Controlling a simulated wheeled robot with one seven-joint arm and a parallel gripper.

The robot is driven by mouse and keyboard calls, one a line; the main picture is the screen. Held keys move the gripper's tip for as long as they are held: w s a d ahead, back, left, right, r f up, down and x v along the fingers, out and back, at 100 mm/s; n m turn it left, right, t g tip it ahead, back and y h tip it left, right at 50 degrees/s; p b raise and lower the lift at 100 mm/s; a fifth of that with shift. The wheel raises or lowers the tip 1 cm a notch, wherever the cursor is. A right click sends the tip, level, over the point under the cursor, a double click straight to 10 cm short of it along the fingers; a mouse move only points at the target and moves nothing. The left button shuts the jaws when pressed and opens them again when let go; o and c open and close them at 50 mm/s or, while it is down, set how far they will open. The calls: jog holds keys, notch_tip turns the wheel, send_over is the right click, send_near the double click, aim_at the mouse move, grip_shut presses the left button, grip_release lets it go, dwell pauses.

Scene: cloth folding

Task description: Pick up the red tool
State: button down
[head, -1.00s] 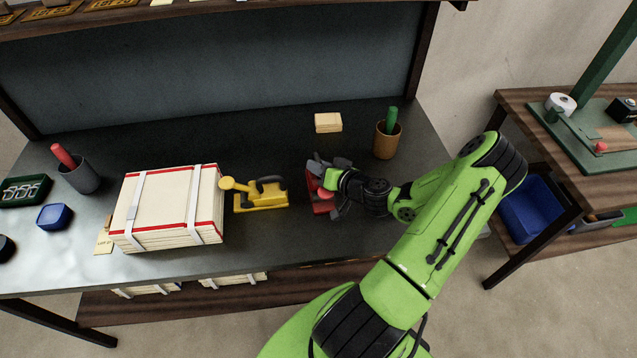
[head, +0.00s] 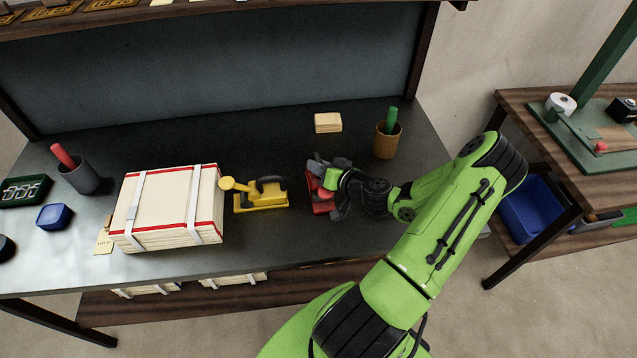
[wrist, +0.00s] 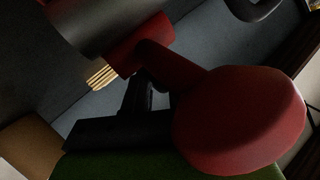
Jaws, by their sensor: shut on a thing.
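The red tool (head: 311,197) is on or just above the dark workbench, right of the yellow tool; I cannot tell whether it touches the top. My gripper (head: 328,180) is at it from the right and is shut on it, hiding much of its body. In the wrist view the red tool (wrist: 240,120) fills the near right, with a large round red knob end and a red neck. A dark finger of my gripper (wrist: 140,110) shows beside the neck.
A yellow tool (head: 262,197) stands close left, beside a strapped stack of cream sheets (head: 168,205). A brown cup (head: 387,142) with a green stick and a small wooden block (head: 328,123) stand behind. The bench (head: 290,240) is clear in front.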

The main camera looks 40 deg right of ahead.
jog(key=shift+w+d+r, duration=0.1)
jog(key=shift+r, duration=0.1)
notch_tip(320, 180, up, 10)
jog(key=shift+f+p, duration=0.1)
jog(key=shift+p, duration=1)
